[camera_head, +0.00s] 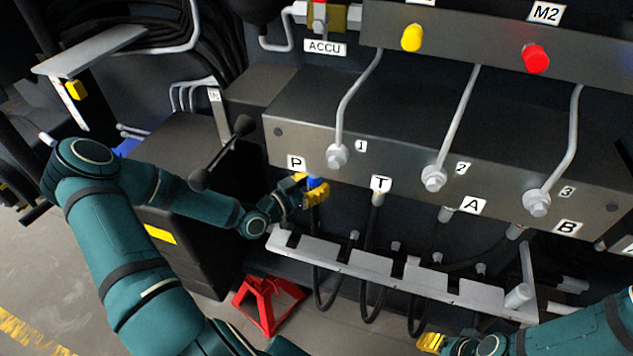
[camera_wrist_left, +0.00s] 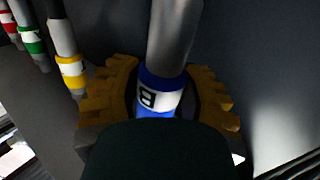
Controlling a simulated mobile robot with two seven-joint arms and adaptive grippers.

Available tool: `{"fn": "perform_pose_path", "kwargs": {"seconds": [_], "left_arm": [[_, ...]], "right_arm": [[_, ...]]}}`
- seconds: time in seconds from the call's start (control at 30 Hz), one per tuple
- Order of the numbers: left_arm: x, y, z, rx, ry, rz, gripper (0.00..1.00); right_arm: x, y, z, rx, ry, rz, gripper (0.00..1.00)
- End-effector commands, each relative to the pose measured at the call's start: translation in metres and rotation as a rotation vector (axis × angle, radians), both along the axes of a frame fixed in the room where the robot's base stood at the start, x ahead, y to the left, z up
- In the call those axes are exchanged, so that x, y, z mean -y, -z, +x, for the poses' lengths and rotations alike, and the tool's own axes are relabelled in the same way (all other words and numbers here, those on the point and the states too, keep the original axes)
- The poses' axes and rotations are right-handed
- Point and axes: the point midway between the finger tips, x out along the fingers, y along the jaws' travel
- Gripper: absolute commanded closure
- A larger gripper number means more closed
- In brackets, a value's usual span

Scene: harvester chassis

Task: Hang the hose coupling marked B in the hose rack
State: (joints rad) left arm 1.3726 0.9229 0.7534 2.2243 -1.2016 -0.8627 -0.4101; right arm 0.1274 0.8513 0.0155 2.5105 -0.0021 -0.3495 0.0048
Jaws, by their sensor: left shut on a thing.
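The hose coupling marked B shows in the left wrist view (camera_wrist_left: 158,92) as a blue band with a white label and black letter, with a silver cylinder beyond it. My left gripper (camera_head: 314,190) is shut around this coupling, its yellow fingers on both sides. In the head view the coupling's blue part (camera_head: 316,181) shows just under the valve block, by the P label (camera_head: 296,162). Whether it is joined to the port there, I cannot tell. The hose rack (camera_head: 345,268) is a grey slotted bar below. My right gripper (camera_head: 431,342) is at the bottom edge, its jaws unclear.
The valve block (camera_head: 400,150) overhangs the rack. Other hose ends with yellow (camera_wrist_left: 70,72), green (camera_wrist_left: 32,40) and red bands stand in a row in the left wrist view. Hoses loop behind the rack. A red stand (camera_head: 266,303) is on the floor at its left.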

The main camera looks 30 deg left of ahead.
Motion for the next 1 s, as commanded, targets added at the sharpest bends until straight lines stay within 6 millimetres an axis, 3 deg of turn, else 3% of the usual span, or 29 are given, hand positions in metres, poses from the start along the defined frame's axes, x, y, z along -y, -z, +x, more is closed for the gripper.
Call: {"fn": "perform_pose_path", "kwargs": {"seconds": [0.27,1.0], "left_arm": [[0.001,-0.003,-0.008,0.001,-0.001,0.001,1.0],[0.018,-0.012,-0.077,0.0,-0.001,0.0,1.0]], "right_arm": [[0.0,-0.004,0.0,0.0,0.0,0.0,0.53],[0.0,-0.018,0.0,0.0,0.0,0.0,0.53]]}}
